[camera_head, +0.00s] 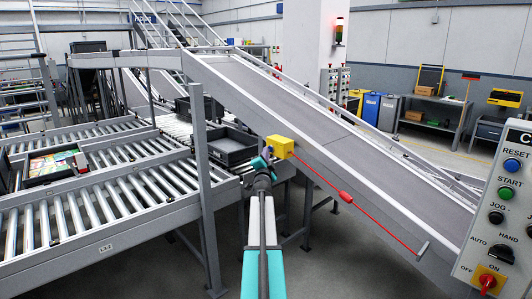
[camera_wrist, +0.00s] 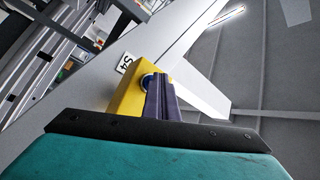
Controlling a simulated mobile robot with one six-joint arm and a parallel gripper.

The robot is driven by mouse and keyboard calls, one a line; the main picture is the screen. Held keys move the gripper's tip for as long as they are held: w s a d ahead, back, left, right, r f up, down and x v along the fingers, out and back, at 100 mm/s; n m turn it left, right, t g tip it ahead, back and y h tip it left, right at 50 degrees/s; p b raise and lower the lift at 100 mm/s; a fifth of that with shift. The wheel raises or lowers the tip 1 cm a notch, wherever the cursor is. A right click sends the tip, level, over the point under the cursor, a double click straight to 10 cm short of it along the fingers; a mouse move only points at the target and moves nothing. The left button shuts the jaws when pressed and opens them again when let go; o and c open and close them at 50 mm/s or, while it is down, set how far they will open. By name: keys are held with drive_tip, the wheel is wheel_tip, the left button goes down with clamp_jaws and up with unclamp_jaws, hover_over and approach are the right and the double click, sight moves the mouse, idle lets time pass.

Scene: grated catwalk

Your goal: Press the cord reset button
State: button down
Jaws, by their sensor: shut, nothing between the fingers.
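The yellow cord switch box (camera_head: 281,147) is mounted beside the sloping conveyor, and a red cord (camera_head: 318,181) runs from it down to the right. The box fills the middle of the wrist view (camera_wrist: 124,93). A blue round button (camera_wrist: 146,81) shows on its face, partly hidden behind my fingers. My gripper (camera_head: 264,162) is shut and empty, just in front of the box. In the wrist view the closed fingertips (camera_wrist: 160,80) overlap the button's right side. I cannot tell whether they touch it.
A control panel (camera_head: 503,200) with a blue RESET button (camera_head: 512,165) stands at the right edge. The sloping conveyor (camera_head: 300,110) runs behind the box. A grey post (camera_head: 203,180) rises left of my arm. A dark tray (camera_head: 230,146) sits on the rollers behind.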

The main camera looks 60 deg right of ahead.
idle(0.7)
drive_tip(key=shift+w+a+p, duration=0.15)
drive_tip(key=shift+a+p, duration=0.2)
drive_tip(key=shift+a, duration=0.2)
drive_tip(key=shift+w+a+p, duration=0.15)
drive_tip(key=shift+a+p, duration=0.15)
drive_tip(key=shift+a, duration=0.2)
drive_tip(key=a+p, duration=0.1)
drive_tip(key=w+a, duration=0.1)
drive_tip(key=a, duration=0.1)
drive_tip(key=a+p, duration=0.1)
drive_tip(key=shift+w+a+p, duration=0.3)
drive_tip(key=shift+a, duration=0.1)
idle(0.9)
